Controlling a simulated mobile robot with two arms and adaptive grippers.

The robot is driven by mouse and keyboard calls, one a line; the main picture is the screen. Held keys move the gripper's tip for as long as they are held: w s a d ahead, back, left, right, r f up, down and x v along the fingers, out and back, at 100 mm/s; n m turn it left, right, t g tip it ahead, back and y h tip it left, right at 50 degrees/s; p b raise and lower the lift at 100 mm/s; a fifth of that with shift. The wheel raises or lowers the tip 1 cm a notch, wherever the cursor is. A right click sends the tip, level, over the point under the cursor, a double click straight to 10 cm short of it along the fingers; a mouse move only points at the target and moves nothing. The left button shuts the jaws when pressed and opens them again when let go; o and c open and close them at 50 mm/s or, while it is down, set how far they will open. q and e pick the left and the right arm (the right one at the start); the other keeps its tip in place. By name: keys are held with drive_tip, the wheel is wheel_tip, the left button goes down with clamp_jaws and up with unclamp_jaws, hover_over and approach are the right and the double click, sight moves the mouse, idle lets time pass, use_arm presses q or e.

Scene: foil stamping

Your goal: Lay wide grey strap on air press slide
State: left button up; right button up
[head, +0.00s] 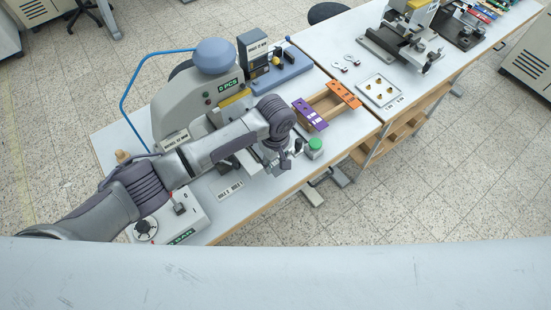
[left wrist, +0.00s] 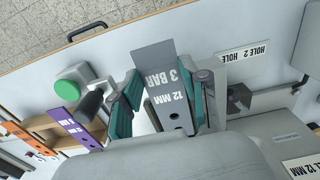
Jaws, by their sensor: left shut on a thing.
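The wide grey strap (left wrist: 162,82), printed "12 MM 3 BAR", is gripped between the two teal-padded fingers of my left gripper (left wrist: 165,105) in the left wrist view. In the head view my left gripper (head: 278,165) hangs over the front part of the bench, in front of the air press (head: 205,90). The press is a grey machine with a blue dome and a "2 PCS" sign. My arm covers much of its lower front, so I cannot make out the slide clearly there. Grey press parts (left wrist: 260,75) show beside the strap in the left wrist view. My right gripper is out of view.
A green button (head: 315,145) stands right of the gripper. Beyond it a wooden rack (head: 327,103) carries a purple strap (head: 309,115) and an orange strap (head: 344,94). A control box (head: 170,220) sits front left. A hole label (head: 230,188) lies on the bench.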

use_arm(q)
drive_tip(key=shift+w+a, duration=0.2)
drive_tip(key=shift+w, duration=0.1)
idle(0.8)
drive_tip(key=o, duration=1)
drive_tip(key=shift+r, duration=0.1)
wheel_tip(320, 180, up, 12)
drive_tip(key=shift+f, duration=0.1)
drive_tip(key=shift+f, duration=0.1)
